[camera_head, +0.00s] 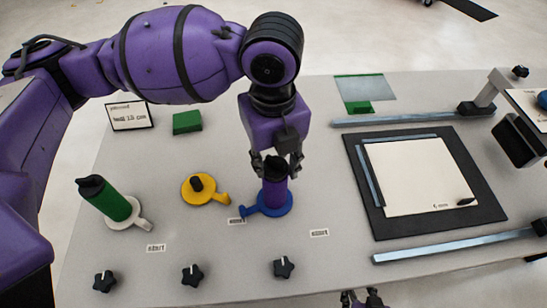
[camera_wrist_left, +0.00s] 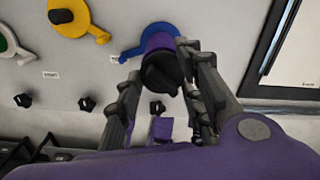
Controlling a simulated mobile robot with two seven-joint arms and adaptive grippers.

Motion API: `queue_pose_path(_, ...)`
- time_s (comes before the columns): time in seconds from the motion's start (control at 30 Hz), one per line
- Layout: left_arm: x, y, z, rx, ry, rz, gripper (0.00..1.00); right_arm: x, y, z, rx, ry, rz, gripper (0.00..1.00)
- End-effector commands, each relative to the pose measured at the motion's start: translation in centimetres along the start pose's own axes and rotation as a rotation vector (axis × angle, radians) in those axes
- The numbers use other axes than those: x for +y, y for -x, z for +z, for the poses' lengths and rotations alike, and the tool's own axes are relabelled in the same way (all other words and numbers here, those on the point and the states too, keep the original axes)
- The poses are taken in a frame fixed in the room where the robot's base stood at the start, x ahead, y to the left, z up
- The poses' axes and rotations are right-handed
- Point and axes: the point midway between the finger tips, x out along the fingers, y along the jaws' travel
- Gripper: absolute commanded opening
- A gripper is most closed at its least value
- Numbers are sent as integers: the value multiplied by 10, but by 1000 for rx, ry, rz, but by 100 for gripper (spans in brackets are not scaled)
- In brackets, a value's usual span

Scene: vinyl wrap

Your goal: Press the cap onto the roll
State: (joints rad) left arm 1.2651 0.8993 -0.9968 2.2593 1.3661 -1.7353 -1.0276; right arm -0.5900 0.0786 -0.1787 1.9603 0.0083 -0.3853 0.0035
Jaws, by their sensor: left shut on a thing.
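A purple roll (camera_head: 275,194) stands upright on a blue round holder (camera_head: 252,211) with a side handle. A black cap (camera_head: 274,167) is at the roll's top, and I cannot tell how far it is seated. My left gripper (camera_head: 276,162) points down from above and is shut on the black cap. In the left wrist view, the cap (camera_wrist_left: 161,73) sits between the fingers of my left gripper (camera_wrist_left: 158,65), over the purple roll (camera_wrist_left: 158,41) and blue holder (camera_wrist_left: 134,50). The tips of my right gripper (camera_head: 362,299) show at the bottom edge.
A yellow holder (camera_head: 205,193) with a black knob lies between. Several black star knobs (camera_head: 283,267) line the front. A framed white sheet (camera_head: 415,175) lies right.

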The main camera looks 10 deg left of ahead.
Motion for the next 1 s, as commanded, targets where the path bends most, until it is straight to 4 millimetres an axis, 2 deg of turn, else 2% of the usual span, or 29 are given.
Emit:
queue_pose_path(0.47,0,1,0,-1,0,-1,24,5,2,4,-7,16,2,40)
queue_pose_path(1.0,0,0,0,0,0,-1,24,2,4,-8,11,2,2,40)
